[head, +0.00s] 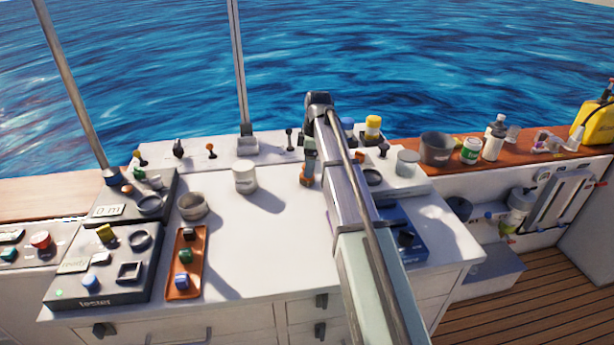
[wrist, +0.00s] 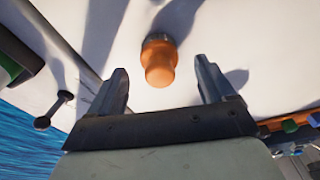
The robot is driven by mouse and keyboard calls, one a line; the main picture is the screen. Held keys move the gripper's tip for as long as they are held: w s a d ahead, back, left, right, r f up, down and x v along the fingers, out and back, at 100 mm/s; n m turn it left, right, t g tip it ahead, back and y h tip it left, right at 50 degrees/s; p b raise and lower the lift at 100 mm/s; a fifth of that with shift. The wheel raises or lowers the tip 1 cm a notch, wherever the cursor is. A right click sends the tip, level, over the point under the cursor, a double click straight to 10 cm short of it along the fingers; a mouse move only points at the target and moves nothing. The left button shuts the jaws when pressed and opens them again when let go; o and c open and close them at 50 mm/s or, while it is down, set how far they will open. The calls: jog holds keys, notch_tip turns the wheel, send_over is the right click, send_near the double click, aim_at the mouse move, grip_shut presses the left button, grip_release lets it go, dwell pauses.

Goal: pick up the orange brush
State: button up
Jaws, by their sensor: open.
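The orange brush (wrist: 160,62) shows in the wrist view as a rounded orange piece with a dark band at its far end, above the white counter. My gripper (wrist: 161,74) is open, with one finger on each side of the brush and a visible gap on both sides. In the head view the orange brush (head: 305,178) is small, on the white counter just left of my arm. My gripper (head: 309,156) is directly over it there and partly hides it. I cannot tell the exact height between them.
A white cup (head: 244,177) and a grey bowl (head: 192,206) stand to the left. An orange tray (head: 183,280) with small blocks lies front left, beside dark tester panels (head: 105,275). Small levers (head: 211,150) line the back edge. Clear counter lies left of the arm.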

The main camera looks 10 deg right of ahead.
aim_at(304, 182)
jog(key=f, duration=0.2)
jog(key=a+f, duration=0.1)
jog(key=f, duration=0.1)
jog(key=shift+w, duration=0.1)
jog(key=c, duration=1.1)
